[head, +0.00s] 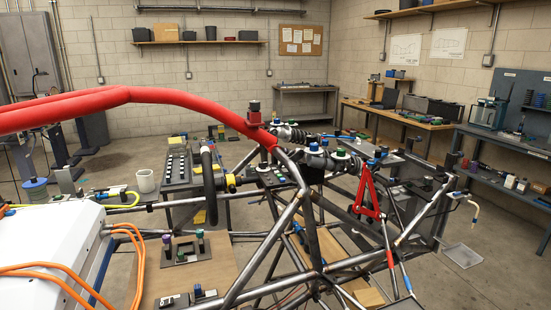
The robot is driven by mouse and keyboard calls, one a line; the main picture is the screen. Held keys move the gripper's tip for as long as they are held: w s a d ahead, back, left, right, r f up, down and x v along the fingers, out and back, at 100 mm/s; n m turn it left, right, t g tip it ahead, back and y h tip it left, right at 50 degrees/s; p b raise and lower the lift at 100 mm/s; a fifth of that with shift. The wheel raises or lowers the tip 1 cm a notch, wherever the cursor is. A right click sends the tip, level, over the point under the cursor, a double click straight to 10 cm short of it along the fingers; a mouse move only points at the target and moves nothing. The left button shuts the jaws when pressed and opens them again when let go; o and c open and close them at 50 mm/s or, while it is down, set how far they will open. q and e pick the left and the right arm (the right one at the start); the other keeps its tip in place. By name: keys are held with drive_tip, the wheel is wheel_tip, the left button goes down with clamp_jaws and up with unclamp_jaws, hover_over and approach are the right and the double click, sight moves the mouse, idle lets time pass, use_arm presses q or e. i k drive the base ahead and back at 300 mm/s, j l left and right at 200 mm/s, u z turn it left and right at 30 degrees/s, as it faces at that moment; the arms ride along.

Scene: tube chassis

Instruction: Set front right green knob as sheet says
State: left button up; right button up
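A tube chassis (318,240) of bare metal tubes fills the middle, with a thick red padded bar (170,97) across the upper left. At its far end are two dark coil dampers. The nearer damper (325,160) carries a green knob (341,153) and a blue knob (313,146). I cannot tell which is the front right one or read any knob setting. Papers hang on a corkboard (300,40), their text too small to read. Neither gripper shows.
A red A-shaped arm (368,195) stands right of the dampers. A black steering wheel (209,186) and a panel with small knobs (177,163) are at centre left. A white box with orange cables (45,250) fills the lower left. Workbenches (405,113) line the right; floor shows between.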

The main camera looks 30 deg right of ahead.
sight(340, 152)
drive_tip(key=j+z, duration=0.15)
drive_tip(key=z, duration=0.6)
drive_tip(key=i+l+z, duration=0.1)
drive_tip(key=z, duration=0.65)
drive_tip(key=i+j, duration=0.05)
